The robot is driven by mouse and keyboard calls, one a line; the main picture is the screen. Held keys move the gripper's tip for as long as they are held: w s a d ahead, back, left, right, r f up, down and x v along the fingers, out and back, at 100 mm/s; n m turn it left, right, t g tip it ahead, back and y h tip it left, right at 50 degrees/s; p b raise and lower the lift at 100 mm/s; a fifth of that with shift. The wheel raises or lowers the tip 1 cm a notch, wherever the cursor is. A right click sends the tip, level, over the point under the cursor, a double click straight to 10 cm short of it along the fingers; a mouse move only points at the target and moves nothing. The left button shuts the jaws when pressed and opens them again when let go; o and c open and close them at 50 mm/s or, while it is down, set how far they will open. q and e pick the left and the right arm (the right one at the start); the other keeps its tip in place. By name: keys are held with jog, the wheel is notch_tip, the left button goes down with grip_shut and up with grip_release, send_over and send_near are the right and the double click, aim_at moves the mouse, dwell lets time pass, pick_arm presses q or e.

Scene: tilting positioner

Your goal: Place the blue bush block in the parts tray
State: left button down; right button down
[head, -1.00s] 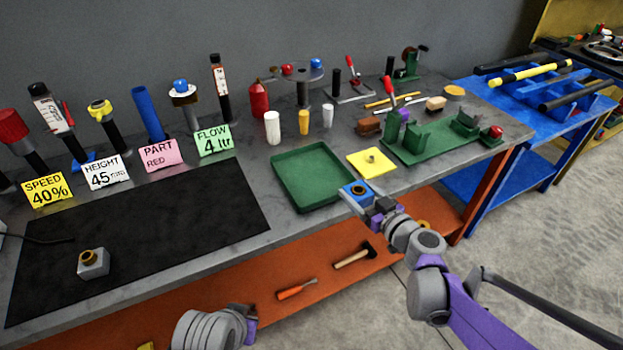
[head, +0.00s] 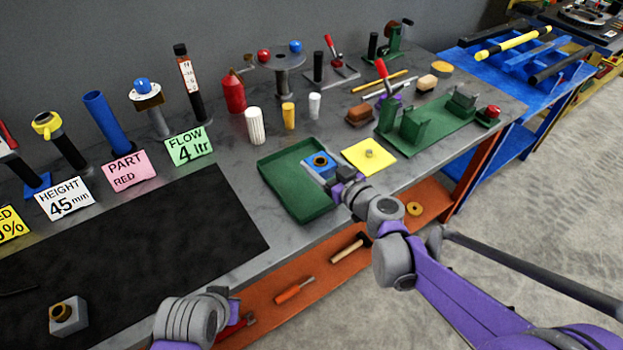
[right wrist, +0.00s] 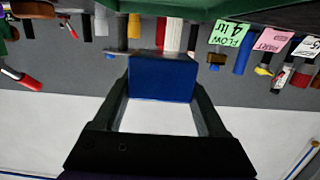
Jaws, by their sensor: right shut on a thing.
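The blue bush block (head: 318,163), with a brass ring on top, is held by my right gripper (head: 334,174) over the right part of the green parts tray (head: 283,205). In the right wrist view the blue block (right wrist: 162,80) sits between the two dark fingers of the gripper (right wrist: 163,88). The tray is empty apart from what the block and gripper hide. I cannot tell how high the block is above the tray floor. My left arm shows at the bottom of the head view, with its gripper (head: 235,318) partly visible; its jaws are unclear.
A yellow square plate (head: 375,155) lies right of the tray. A white cylinder (head: 254,126) and a yellow one (head: 289,116) stand behind it. A grey bush block (head: 66,316) sits on the black mat (head: 160,250). A green fixture (head: 440,125) stands further right.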

aim_at(319, 193)
jog(key=shift+f+b, duration=0.6)
jog(key=shift+f, duration=3.3)
grip_release()
jog(key=shift+f, duration=0.1)
jog(key=s+d+f+m+g+h, duration=0.1)
jog(key=s+d+m+g+h, duration=0.1)
jog(key=s+d, duration=0.4)
jog(key=s+d+f+m+g+h, duration=0.1)
jog(key=s+d+m+g+h, duration=0.1)
jog(key=s, duration=1.2)
jog(key=s+d+f+m+g+h, duration=0.2)
jog(key=s+d+m+g+h, duration=0.1)
jog(key=s+d, duration=0.6)
jog(key=s+g+h, duration=0.1)
jog(key=h, duration=0.1)
jog(key=shift+s+d+h, duration=0.3)
jog(key=shift+s+d, duration=0.05)
jog(key=shift+s, duration=0.05)
jog(key=shift+s+f, duration=0.1)
